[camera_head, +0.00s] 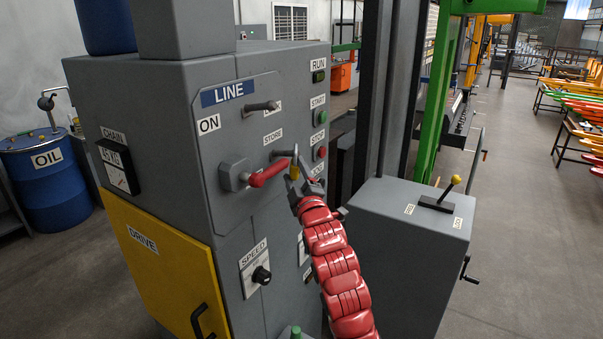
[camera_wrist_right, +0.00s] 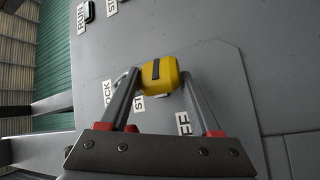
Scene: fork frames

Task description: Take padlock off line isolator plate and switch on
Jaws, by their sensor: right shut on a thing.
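The line isolator plate (camera_head: 212,130) is on the front of a grey cabinet, under a blue LINE sign. Its red handle (camera_head: 268,173) points right from a grey hub, away from the ON label. My right gripper (camera_head: 296,182) is shut on the small yellow padlock (camera_head: 294,172), in front of the plate near the handle's end. In the right wrist view the padlock (camera_wrist_right: 158,76) sits between the fingertips. The padlock's grey shackle stands upward; I cannot tell whether it still passes through anything. A grey peg (camera_head: 262,106) sticks out above the STORE label. My left gripper is not in view.
Green and red push buttons (camera_head: 320,135) line the cabinet's right edge. A SPEED knob (camera_head: 261,275) is below the plate. A lower grey box (camera_head: 400,240) with a yellow-knobbed lever stands right of my arm. A blue OIL drum (camera_head: 45,180) is far left.

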